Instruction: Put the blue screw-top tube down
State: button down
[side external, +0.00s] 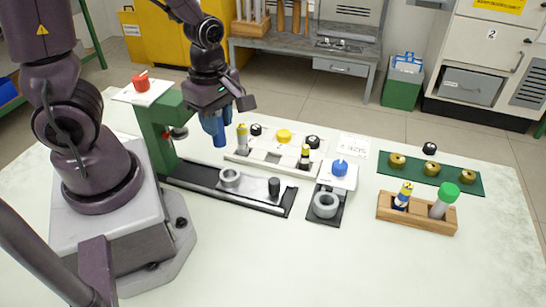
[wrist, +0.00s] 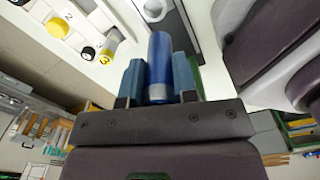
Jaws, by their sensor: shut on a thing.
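The blue screw-top tube (wrist: 160,55) is held between the two blue fingers of my gripper (wrist: 157,75) in the wrist view, with a grey band near the palm. In the side view my gripper (side external: 212,112) points down, shut on the tube (side external: 219,137). The tube hangs roughly upright above the table, left of the white tray and behind the black rail. Its lower end appears clear of any surface.
A green press (side external: 158,130) stands close left, with a black rail (side external: 190,180) in front. The white tray (side external: 240,153) holds several small parts. A wooden rack (side external: 415,215) holds yellow-topped and green-topped pieces. The front table (side external: 330,265) is clear.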

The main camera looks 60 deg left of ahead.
jog(key=w+a+f, duration=0.1)
jog(key=w+f, duration=0.2)
jog(key=w, duration=0.1)
jog(key=w+a+f, duration=0.1)
jog(key=w+f, duration=0.2)
jog(key=w, duration=0.1)
jog(key=w+a+f, duration=0.1)
jog(key=w+f, duration=0.2)
jog(key=w, duration=0.2)
jog(key=shift+a+f, duration=0.15)
jog(key=shift+f, duration=0.1)
jog(key=shift+w+f, duration=0.15)
jog(key=shift+f, duration=0.75)
jog(key=shift+w+f, duration=0.1)
jog(key=shift+f, duration=0.75)
jog(key=shift+f, duration=0.15)
jog(key=c, duration=0.9)
grip_release()
